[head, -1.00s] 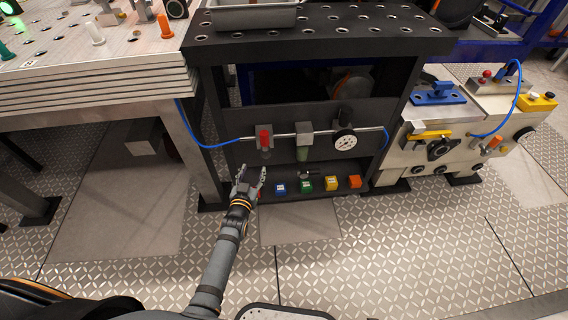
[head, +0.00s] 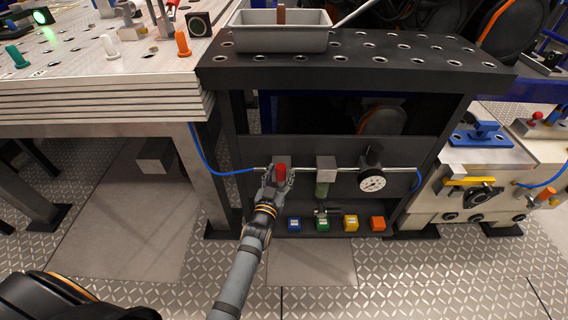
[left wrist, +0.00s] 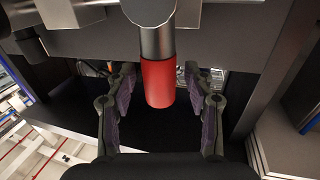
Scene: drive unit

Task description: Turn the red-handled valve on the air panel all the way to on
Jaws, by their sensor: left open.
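The red valve handle (head: 281,172) is on the air panel (head: 310,148), at the left end of the silver pipe. In the left wrist view the red handle (left wrist: 158,82) hangs from a grey metal stem, upright in the picture. My left gripper (head: 277,180) is at the handle in the head view. In the left wrist view my left gripper (left wrist: 160,98) is open, with one finger on each side of the red handle and a gap on both sides. The valve body behind the gripper is partly hidden. My right gripper is not in view.
A pressure gauge (head: 372,181) and a filter unit (head: 326,175) sit to the right on the pipe. Below are blue (head: 294,224), green, yellow and orange blocks on a low shelf. The dark perforated bench top (head: 350,62) overhangs the panel.

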